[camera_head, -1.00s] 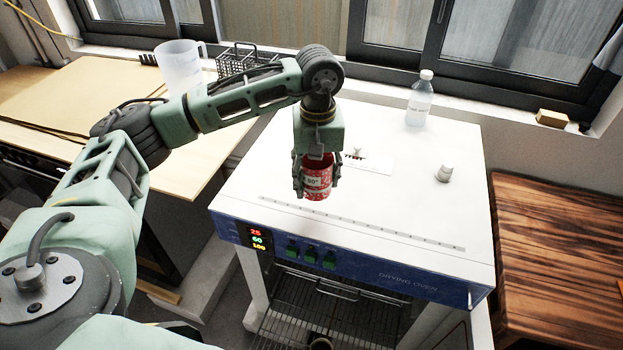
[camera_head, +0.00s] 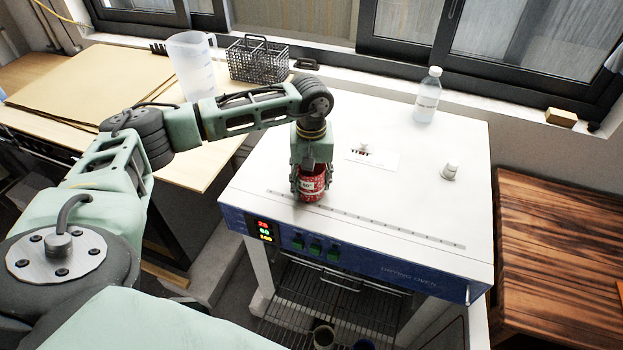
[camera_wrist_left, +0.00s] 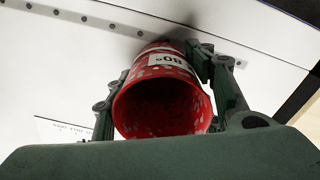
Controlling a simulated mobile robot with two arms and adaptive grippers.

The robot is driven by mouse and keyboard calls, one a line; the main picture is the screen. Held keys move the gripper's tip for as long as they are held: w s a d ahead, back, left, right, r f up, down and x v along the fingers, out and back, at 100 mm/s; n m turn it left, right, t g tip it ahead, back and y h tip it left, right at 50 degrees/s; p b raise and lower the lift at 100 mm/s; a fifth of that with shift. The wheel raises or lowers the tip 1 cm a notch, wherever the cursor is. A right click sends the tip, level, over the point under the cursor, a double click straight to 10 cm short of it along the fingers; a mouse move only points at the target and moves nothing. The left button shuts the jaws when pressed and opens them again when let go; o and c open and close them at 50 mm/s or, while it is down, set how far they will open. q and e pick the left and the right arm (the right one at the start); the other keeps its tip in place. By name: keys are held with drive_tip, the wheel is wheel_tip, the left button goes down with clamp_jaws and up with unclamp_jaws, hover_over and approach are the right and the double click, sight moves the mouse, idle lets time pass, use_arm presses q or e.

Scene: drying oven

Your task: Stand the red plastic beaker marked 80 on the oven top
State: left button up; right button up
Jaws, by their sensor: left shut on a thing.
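The red speckled beaker (camera_head: 312,186) has a white label and is between the fingers of my left gripper (camera_head: 311,180). The left gripper is shut on it, pointing down over the front left part of the white oven top (camera_head: 395,205). The beaker's base appears to be at or just above the oven top; the exact contact cannot be told. In the left wrist view the beaker (camera_wrist_left: 165,95) shows its open, empty-looking mouth and a label reading 80, with a finger on each side. My right gripper is not in view.
A white card (camera_head: 372,157) lies behind the gripper. A jug (camera_head: 190,68) and a wire basket (camera_head: 258,62) are on the left bench.

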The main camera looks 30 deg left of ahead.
use_arm(q)
drive_tip(key=shift+f, duration=0.2)
drive_tip(key=o, duration=1)
drive_tip(key=shift+r, duration=0.1)
drive_tip(key=shift+r, duration=0.15)
drive_tip(key=shift+r+b, duration=1.85)
drive_tip(key=shift+r, duration=4.15)
